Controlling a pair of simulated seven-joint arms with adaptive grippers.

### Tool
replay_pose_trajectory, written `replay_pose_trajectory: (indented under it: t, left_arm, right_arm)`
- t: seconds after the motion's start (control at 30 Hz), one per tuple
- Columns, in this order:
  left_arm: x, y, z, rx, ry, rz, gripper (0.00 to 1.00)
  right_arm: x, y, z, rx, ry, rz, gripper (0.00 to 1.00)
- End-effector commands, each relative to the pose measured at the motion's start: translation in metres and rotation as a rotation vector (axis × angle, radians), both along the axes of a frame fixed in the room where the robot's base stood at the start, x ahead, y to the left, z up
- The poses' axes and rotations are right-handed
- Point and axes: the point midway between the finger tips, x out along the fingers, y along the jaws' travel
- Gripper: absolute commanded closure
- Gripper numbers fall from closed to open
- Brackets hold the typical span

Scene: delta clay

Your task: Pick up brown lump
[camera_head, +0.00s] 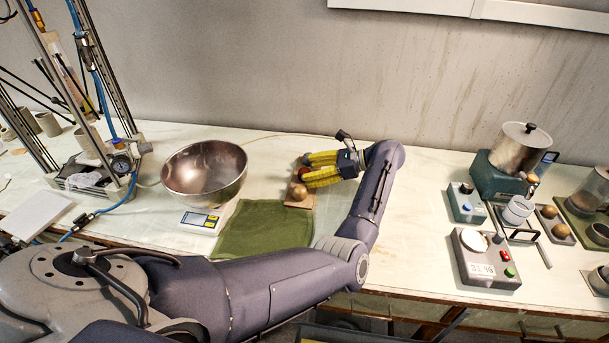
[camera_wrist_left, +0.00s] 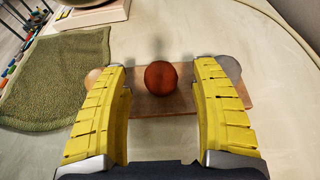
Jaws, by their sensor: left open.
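A round reddish-brown lump (camera_wrist_left: 160,77) sits on a small wooden board (camera_wrist_left: 160,104) in the left wrist view. My left gripper (camera_wrist_left: 161,68) is open, with one yellow finger on each side of the lump and a visible gap to both. In the head view, my left gripper (camera_head: 306,170) reaches over the board from the right, and its fingers hide most of this lump. A tan lump (camera_head: 298,192) sits at the board's near end; the left finger partly covers it in the wrist view. A grey lump (camera_wrist_left: 230,67) is behind the right finger. My right gripper is not in view.
A green cloth (camera_head: 262,229) lies beside the board. A steel bowl (camera_head: 204,172) stands on a scale (camera_head: 201,220) to the left. A control box (camera_head: 484,260) and other devices stand at the right. A thin cable runs behind the board.

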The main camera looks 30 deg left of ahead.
Motion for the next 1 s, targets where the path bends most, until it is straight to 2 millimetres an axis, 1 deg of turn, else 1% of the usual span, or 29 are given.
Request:
replay_pose_trajectory:
  t: [0.03,0.2,0.57,1.0]
  left_arm:
    - [-0.003,0.006,-0.002,0.001,0.0,0.001,0.36]
    - [-0.007,0.017,-0.008,0.0,0.0,0.0,0.36]
    - [-0.008,0.02,-0.009,-0.001,-0.001,-0.001,0.37]
    - [-0.008,0.02,-0.009,-0.001,-0.001,-0.001,0.88]
  right_arm:
    - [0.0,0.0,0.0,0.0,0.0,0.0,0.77]
    - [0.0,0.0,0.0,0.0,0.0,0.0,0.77]
    - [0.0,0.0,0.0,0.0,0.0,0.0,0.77]
    - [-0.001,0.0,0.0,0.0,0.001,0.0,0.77]
